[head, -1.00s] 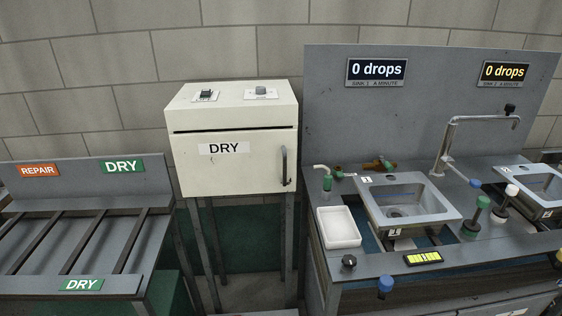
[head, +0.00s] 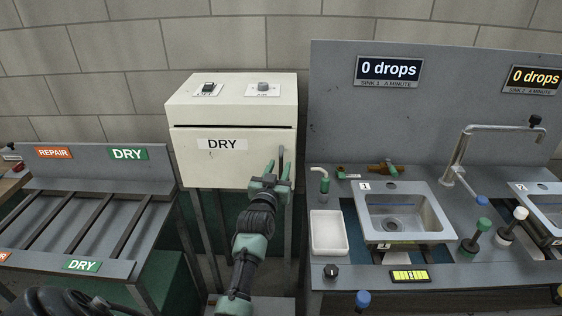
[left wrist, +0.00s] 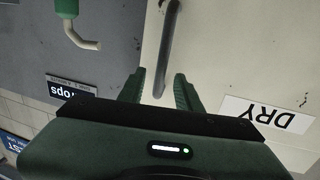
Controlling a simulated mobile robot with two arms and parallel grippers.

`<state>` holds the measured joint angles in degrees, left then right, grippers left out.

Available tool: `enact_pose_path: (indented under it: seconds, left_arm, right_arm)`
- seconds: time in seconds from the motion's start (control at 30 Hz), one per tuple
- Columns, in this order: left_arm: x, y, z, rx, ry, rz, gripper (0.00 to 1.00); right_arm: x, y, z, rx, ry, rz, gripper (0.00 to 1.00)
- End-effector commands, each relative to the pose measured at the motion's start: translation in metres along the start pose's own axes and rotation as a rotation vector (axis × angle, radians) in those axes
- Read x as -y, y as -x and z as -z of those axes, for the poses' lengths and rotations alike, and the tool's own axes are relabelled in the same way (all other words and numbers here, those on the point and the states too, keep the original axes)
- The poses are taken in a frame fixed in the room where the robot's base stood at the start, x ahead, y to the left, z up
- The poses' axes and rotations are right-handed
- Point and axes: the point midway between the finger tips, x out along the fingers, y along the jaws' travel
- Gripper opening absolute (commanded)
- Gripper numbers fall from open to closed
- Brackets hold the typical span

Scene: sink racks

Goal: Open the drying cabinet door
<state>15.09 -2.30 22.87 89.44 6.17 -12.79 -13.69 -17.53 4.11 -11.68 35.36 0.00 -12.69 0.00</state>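The cream drying cabinet (head: 232,100) stands on legs in the middle of the head view, its front door (head: 215,165) with the DRY label shut. The door's dark upright handle (head: 281,157) is at its right edge. My left gripper (head: 278,172) is in front of the handle and covers its lower part. In the left wrist view the gripper (left wrist: 159,76) is open, with the handle (left wrist: 168,45) between its two green fingers and gaps showing on both sides. The DRY label (left wrist: 266,115) is upside down there.
A switch marked OFF (head: 208,88) and a knob (head: 263,87) sit on the cabinet top. The grey sink counter (head: 325,285) with a white tray (head: 328,236) stands close on the right. A slatted rack (head: 150,230) stands on the left.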

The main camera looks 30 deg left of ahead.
Motion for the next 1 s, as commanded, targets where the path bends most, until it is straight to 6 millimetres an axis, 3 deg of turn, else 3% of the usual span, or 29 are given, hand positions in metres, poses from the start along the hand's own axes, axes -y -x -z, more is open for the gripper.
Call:
enact_pose_path:
  seconds: [0.2,0.57,0.7,1.0]
  left_arm:
    - [0.000,-0.024,0.001,0.000,-0.001,0.000,0.34]
    - [0.000,-0.029,0.000,0.000,-0.002,0.000,0.34]
    - [0.000,-0.029,0.000,0.000,-0.001,0.000,0.01]
    - [0.000,-0.029,-0.001,0.001,-0.001,0.000,0.00]
  right_arm:
    - [-0.008,0.004,0.005,-0.007,0.001,-0.010,0.36]
    - [-0.011,0.004,0.006,-0.009,-0.001,-0.013,0.36]
    - [-0.011,0.004,0.006,-0.009,-0.001,-0.013,0.36]
    - [-0.010,0.004,0.006,-0.009,-0.001,-0.012,0.36]
